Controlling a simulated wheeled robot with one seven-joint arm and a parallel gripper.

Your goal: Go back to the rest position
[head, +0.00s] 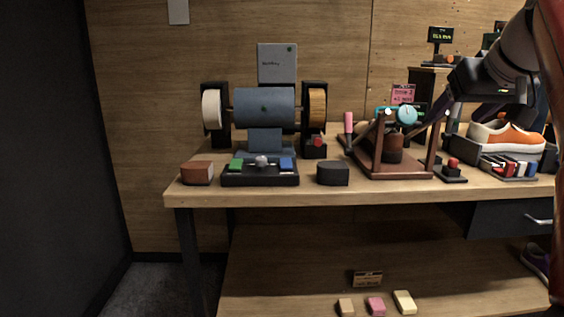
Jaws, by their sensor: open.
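My gripper (457,117) is at the upper right, held above the right part of the workbench (400,193). Its black body hangs from my arm, which comes in from the right edge. The two dark fingers point down and are spread apart, with nothing seen between them. An orange and white sneaker (508,136) sits to the right of the fingers in a dark holder. A wooden stand with a teal dial (406,115) is to their left. I cannot tell whether the fingers touch anything.
A bench machine with a blue drum (264,107) stands at the left. In front lie a control panel (260,171), a brown block (197,173) and a black block (333,173). Small colored blocks (376,305) lie on the lower shelf. Left of the bench is a dark wall.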

